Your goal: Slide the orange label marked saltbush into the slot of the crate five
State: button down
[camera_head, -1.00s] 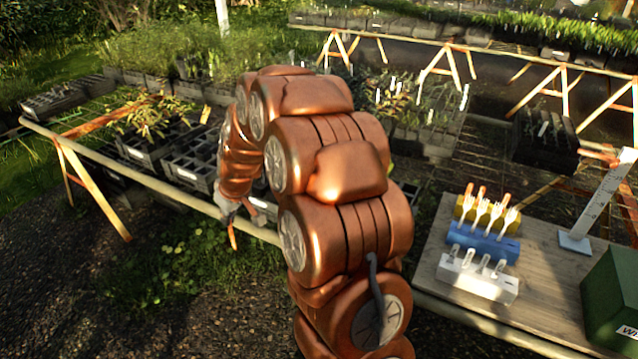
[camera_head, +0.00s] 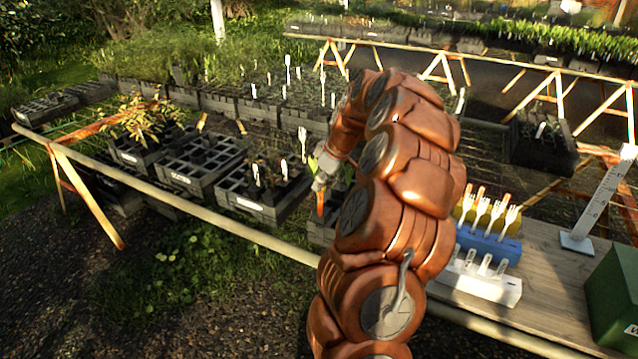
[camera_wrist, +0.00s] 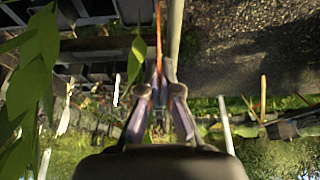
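My gripper (camera_head: 319,183) is above the near edge of the crate bench, partly hidden by my arm. In the wrist view its fingers (camera_wrist: 159,88) close on a thin orange label (camera_wrist: 158,38), which also shows below the gripper in the head view (camera_head: 320,204). The writing on it is not readable. Black crates stand in a row along the bench: one at the left (camera_head: 128,154), an empty-celled one (camera_head: 182,180), one with white tags (camera_head: 250,206), and one mostly behind my arm (camera_head: 318,234). Their front plates are too small to read, so I cannot tell which is five.
A wooden table (camera_head: 548,262) at the right holds a blue block (camera_head: 488,246) and a white block (camera_head: 478,284) with labels, an upright ruler (camera_head: 603,200) and a green box (camera_head: 617,300). Leafy plants (camera_wrist: 30,80) hang close to the gripper in the wrist view.

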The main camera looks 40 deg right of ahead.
jog(key=shift+f, duration=0.15)
jog(key=shift+f, duration=0.95)
jog(key=shift+f+b, duration=0.3)
jog(key=shift+b, duration=0.15)
jog(key=shift+s+b, duration=0.1)
jog(key=shift+b, duration=0.35)
jog(key=shift+f, duration=0.1)
dwell(0.3)
jog(key=shift+f+b, duration=1.7)
jog(key=shift+f, duration=0.95)
jog(key=shift+f+b, duration=0.25)
jog(key=shift+b, duration=0.15)
